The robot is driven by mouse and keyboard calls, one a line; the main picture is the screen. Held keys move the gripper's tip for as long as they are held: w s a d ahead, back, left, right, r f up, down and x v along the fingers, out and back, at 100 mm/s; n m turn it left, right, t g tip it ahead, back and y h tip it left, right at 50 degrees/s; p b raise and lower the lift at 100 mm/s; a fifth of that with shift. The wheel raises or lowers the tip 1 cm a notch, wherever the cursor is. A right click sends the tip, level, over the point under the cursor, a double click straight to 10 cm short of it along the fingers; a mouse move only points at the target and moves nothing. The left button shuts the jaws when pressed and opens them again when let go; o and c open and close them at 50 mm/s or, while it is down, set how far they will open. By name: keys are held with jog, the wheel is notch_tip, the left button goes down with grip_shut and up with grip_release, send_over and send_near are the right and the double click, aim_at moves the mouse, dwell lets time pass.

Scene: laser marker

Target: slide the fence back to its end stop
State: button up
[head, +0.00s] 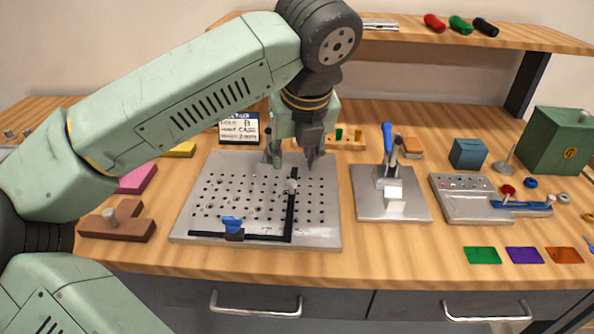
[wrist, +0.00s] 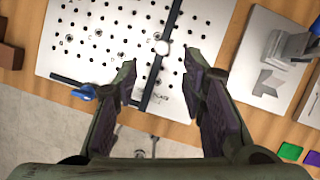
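A grey perforated plate (head: 215,185) lies on the bench and also shows in the wrist view (wrist: 75,58). Two black bars meet in an L on it: one along its front edge (head: 265,238), one running front to back (head: 291,215). I cannot tell which is the fence. A blue knob (head: 232,223) sits on the front bar. My gripper (head: 294,162) is open above the plate's back part. In the wrist view its empty fingers (wrist: 167,85) straddle that bar's image.
A grey stand with a blue lever (head: 387,145) stands right of the plate. A brown block (head: 120,224) and a pink block (head: 137,178) lie left. A small sign (head: 239,128) and a wooden rack (head: 346,140) stand behind. Coloured cards (head: 482,255) lie front right.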

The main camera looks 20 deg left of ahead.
aim_at(292, 181)
jog(key=p+x, duration=0.1)
jog(key=x, duration=0.6)
jog(key=shift+w+f, duration=0.15)
jog(key=shift+f, duration=0.25)
grip_shut()
dwell(0.4)
